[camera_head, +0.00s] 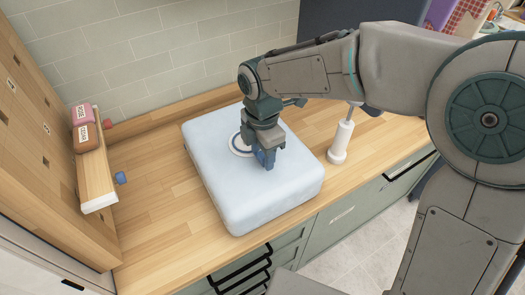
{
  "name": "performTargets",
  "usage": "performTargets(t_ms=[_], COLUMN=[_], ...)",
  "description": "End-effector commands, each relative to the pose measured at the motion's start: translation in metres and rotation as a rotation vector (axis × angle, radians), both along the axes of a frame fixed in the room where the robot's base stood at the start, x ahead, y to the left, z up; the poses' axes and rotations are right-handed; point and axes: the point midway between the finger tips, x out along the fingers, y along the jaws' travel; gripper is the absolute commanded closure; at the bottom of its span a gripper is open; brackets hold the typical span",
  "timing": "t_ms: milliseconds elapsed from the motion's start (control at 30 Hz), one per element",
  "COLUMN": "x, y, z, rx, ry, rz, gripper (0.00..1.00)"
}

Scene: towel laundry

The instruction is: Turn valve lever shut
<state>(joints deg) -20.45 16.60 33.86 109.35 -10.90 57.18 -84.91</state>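No valve lever can be made out for certain. A small red piece (108,123) and a small blue piece (120,178) show beside the wooden shelf at the left; they may be handles, but they are too small to tell. My gripper (266,160) points down over the top of a pale blue, rounded block (245,200) on the counter. A round white and blue disc (238,147) shows on the block, partly behind my gripper. I cannot tell whether the gripper touches the block or whether its fingers are apart.
The wooden counter (150,220) has free room left of the block. A white cylinder on a round base (341,142) stands right of it. Green drawers with black handles (320,230) are below the front edge.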

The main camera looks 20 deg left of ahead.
Motion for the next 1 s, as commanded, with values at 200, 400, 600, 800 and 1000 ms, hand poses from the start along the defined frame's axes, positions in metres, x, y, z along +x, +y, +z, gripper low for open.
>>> performTargets(t_ms=[200, 400, 600, 800, 1000], x=[0.001, 0.002, 0.000, -0.001, -0.001], y=[0.000, 0.000, 0.000, 0.001, 0.000], z=[0.005, 0.039, 0.086, 0.122, 0.137], rx=[0.000, 0.004, 0.003, 0.002, 0.000], ry=[-0.001, -0.005, -0.005, -0.002, 0.000], rz=[-0.002, -0.005, -0.002, -0.001, 0.000], gripper=[0.52, 0.52, 0.52, 0.52, 0.52])
